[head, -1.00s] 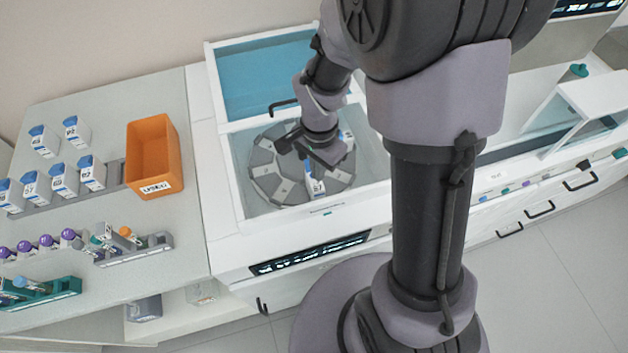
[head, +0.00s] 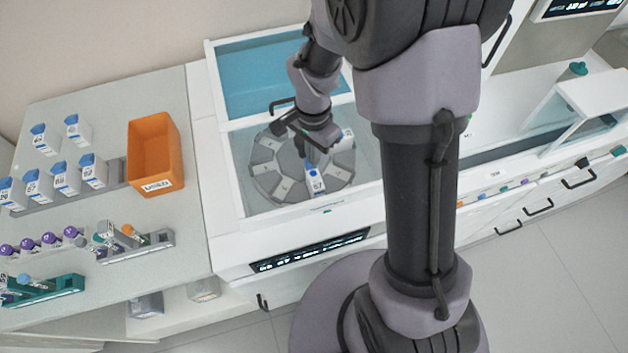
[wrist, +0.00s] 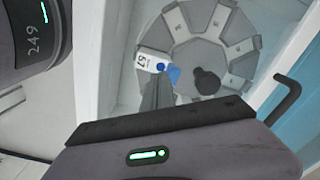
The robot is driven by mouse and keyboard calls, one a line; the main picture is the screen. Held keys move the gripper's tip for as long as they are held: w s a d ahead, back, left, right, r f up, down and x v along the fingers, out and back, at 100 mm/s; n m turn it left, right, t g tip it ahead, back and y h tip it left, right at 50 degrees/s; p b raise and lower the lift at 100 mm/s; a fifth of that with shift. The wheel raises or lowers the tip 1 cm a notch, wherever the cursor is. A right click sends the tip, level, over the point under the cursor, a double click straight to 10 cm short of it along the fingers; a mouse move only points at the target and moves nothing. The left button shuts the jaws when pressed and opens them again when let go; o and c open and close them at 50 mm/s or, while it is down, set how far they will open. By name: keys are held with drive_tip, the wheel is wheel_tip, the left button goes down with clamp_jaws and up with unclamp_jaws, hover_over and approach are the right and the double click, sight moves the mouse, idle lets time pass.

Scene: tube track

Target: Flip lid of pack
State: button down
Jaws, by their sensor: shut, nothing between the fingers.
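The white pack (head: 314,184) with a blue lid stands in a slot at the front of the grey round carousel (head: 268,181). In the wrist view the pack (wrist: 146,62) shows its number label, and its blue lid (wrist: 174,74) lies toward the carousel's middle. My gripper (head: 313,161) is shut and empty, pointing down right at the pack's top from behind. In the wrist view its dark fingers (wrist: 158,92) are close beside the lid. I cannot tell whether they touch it. The lid is partly hidden in the head view.
On the left bench are an orange bin (head: 154,160), several similar packs (head: 93,172) and tube racks.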

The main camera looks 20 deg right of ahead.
drive_tip(key=w, duration=0.5)
drive_tip(key=shift+w+p, duration=0.25)
drive_tip(key=shift+p, duration=0.15)
drive_tip(key=shift+f, duration=0.1)
idle(0.3)
drive_tip(key=shift+f+b, duration=1.7)
drive_tip(key=shift+f, duration=0.2)
drive_tip(key=shift+s+r, duration=0.15)
